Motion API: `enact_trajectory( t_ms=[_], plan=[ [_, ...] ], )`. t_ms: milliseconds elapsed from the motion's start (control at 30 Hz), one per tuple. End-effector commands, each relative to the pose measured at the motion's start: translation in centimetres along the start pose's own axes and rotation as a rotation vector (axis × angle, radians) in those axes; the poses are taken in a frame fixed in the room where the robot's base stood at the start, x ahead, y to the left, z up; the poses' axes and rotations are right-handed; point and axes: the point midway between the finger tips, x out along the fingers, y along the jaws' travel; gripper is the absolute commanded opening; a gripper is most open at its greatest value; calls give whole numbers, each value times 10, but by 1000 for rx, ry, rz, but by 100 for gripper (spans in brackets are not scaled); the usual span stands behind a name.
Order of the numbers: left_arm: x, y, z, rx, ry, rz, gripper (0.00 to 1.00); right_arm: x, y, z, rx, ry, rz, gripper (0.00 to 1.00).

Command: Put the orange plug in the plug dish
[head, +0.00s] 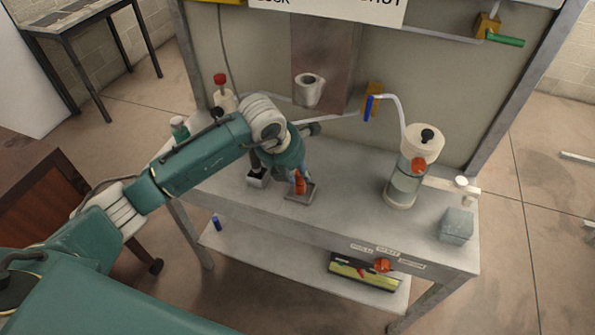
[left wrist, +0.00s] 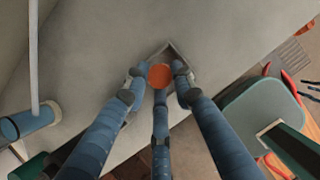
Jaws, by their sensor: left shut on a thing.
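The orange plug (head: 300,186) is between the blue fingers of my left gripper (head: 300,178), which is shut on it. The plug dish, a small grey square tray (head: 290,194), lies on the grey bench under the plug. The plug is upright over the dish; I cannot tell whether it touches the dish floor. In the left wrist view the round orange plug end (left wrist: 160,76) sits between the fingertips, and a corner of the dish (left wrist: 173,48) shows behind it. My right gripper is not in view.
A clear canister (head: 405,183) with a white top stands to the right, with a grey box (head: 457,226) beyond. A blue-handled valve (head: 369,107) is behind. The bench between dish and canister is clear.

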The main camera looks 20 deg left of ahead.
Motion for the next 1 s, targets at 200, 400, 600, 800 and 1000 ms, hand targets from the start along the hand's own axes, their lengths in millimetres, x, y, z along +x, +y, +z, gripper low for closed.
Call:
enact_trajectory(
  t_ms=[200,400,600,800,1000],
  plan=[
    [2,0,-1,0,0,0,44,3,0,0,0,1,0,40],
    [2,0,-1,0,0,0,44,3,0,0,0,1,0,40],
    [-4,0,1,0,-2,0,44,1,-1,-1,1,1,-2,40],
    [-40,1,1,2,-5,1,44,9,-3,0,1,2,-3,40],
    [-83,1,1,1,-5,2,44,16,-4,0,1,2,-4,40]
  ],
)
